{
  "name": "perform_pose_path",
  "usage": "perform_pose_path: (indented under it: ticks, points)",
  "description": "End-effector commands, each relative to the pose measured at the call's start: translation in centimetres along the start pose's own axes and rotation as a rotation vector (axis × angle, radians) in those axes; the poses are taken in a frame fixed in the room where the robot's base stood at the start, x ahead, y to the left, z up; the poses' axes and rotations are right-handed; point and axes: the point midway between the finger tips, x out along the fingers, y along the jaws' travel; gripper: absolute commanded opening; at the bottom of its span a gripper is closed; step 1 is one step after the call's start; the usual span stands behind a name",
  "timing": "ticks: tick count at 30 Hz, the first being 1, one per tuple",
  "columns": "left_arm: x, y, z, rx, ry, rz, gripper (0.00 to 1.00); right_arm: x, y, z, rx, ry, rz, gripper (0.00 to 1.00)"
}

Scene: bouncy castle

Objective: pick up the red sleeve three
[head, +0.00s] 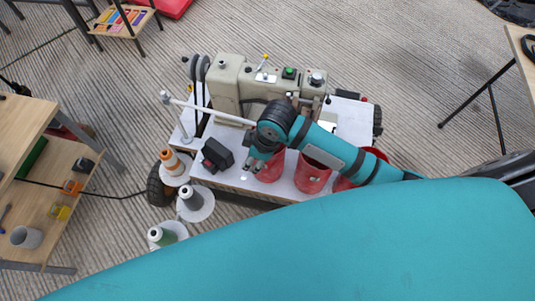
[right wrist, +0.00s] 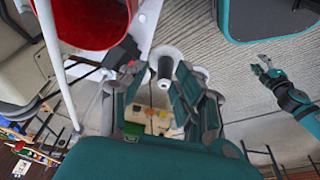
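Red sleeves stand in a row on the white platform in the head view: one (head: 270,167) beside my right gripper, one (head: 313,176) to its right, and one (head: 344,184) partly hidden by my right arm. I cannot tell which is number three. My right gripper (head: 257,166) points down at the row's left end. In the right wrist view my right gripper (right wrist: 160,88) has its fingers apart, with no sleeve between them. A red sleeve (right wrist: 88,22) is at upper left there, outside the fingers. My left gripper (right wrist: 262,68) shows at right, fingers apart and empty.
A beige sewing machine (head: 240,82) stands behind the sleeves. A black box (head: 217,154) and thread cones, one grey (head: 190,198), are to the left. A wooden shelf (head: 50,190) is at far left. Striped floor is open at upper right.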

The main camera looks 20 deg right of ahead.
Motion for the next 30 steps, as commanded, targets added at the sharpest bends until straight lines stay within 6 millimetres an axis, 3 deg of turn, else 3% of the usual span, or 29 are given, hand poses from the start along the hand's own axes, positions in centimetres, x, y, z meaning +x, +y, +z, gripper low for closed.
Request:
perform_pose_path:
  ticks: [6, 13, 17, 30]
  points:
    - [-0.2, 1.1, -0.3, -0.002, 0.004, 0.013, 0.4, -3.7, 4.5, 0.4, -0.259, -0.176, -0.018, 0.31]
    - [-0.2, 1.8, -0.7, 0.001, 0.012, 0.022, 0.4, -5.5, 6.7, 1.9, -0.345, -0.282, -0.044, 0.31]
    - [-0.1, 1.7, -0.7, 0.001, 0.012, 0.021, 0.4, -3.9, 6.7, 2.6, -0.348, -0.29, -0.05, 0.31]
    - [0.2, 1.1, -0.5, 0.0, 0.01, 0.013, 0.4, 4.6, 6.7, 4.9, -0.347, -0.285, -0.046, 0.31]
